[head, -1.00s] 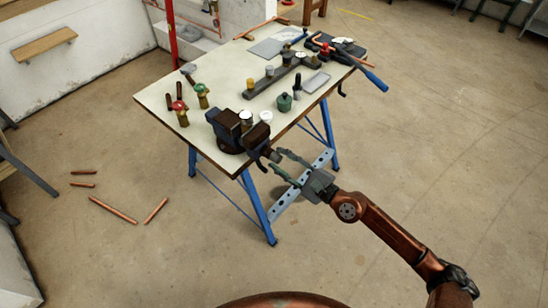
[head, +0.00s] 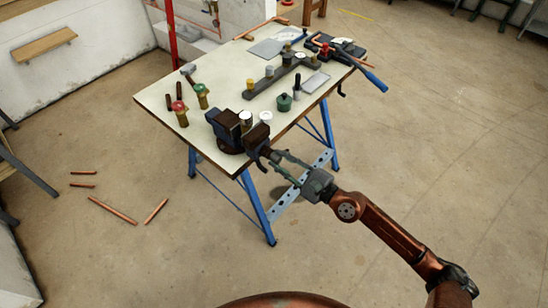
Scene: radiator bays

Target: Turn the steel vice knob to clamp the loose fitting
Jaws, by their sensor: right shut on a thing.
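The dark vice (head: 228,128) is mounted at the near corner of the workbench (head: 190,146). A small pale-topped fitting (head: 245,118) shows between its jaws; whether both jaws touch it is too small to tell. The vice knob (head: 266,153) is on the near side of the vice, largely hidden by the fingers. My right gripper (head: 275,160) comes in from the lower right and is shut on the knob, with its fingers on either side. My left gripper is out of view.
Red and green valves (head: 179,113) stand left of the vice. Copper pipes (head: 113,209) lie on the floor at left. Floor at right is clear.

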